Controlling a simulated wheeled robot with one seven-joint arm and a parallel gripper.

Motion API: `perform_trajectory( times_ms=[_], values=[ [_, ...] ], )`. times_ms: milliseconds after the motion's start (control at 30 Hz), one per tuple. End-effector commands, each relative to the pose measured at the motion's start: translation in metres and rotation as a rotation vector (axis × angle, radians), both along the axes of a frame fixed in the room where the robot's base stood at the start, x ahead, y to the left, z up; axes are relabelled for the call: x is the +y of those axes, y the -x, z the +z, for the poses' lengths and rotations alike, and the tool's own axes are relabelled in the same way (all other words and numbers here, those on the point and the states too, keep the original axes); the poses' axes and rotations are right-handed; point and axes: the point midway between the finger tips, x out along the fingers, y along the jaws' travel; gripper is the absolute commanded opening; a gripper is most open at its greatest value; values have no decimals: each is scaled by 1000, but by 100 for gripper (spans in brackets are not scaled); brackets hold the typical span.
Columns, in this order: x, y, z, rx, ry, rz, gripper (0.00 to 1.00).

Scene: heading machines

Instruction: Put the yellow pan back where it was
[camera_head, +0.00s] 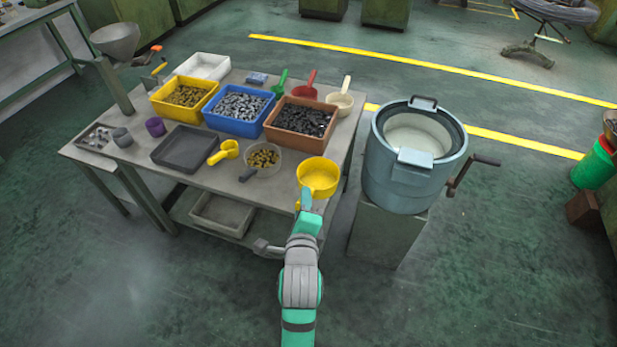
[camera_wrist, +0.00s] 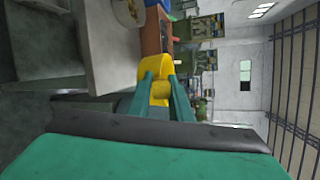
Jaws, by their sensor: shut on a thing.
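The yellow pan (camera_head: 318,178) is at the front right corner of the table (camera_head: 250,195), upright, with its handle toward me. It looks empty. I cannot tell whether it touches the tabletop or hangs just above or beyond the edge. My gripper (camera_head: 304,203) is shut on its handle. In the wrist view, the fingers of my gripper (camera_wrist: 162,92) close around the yellow handle, and part of the yellow pan (camera_wrist: 150,68) shows beyond them.
A grey pan of brass parts (camera_head: 263,158) and a yellow scoop (camera_head: 224,151) lie to the left. A brown bin (camera_head: 300,145), blue bin (camera_head: 238,130) and yellow bin (camera_head: 158,108) stand behind.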

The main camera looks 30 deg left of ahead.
Motion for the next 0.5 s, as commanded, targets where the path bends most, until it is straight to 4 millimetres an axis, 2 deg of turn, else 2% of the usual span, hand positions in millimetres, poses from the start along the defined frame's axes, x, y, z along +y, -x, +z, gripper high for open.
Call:
perform_trajectory(
  times_ms=[67,167,500],
  values=[
    [5,3,5,-3,1,12,0],
    [14,-4,1,-1,4,16,0],
    [59,-58,-30,-1,4,14,0]
  ],
)
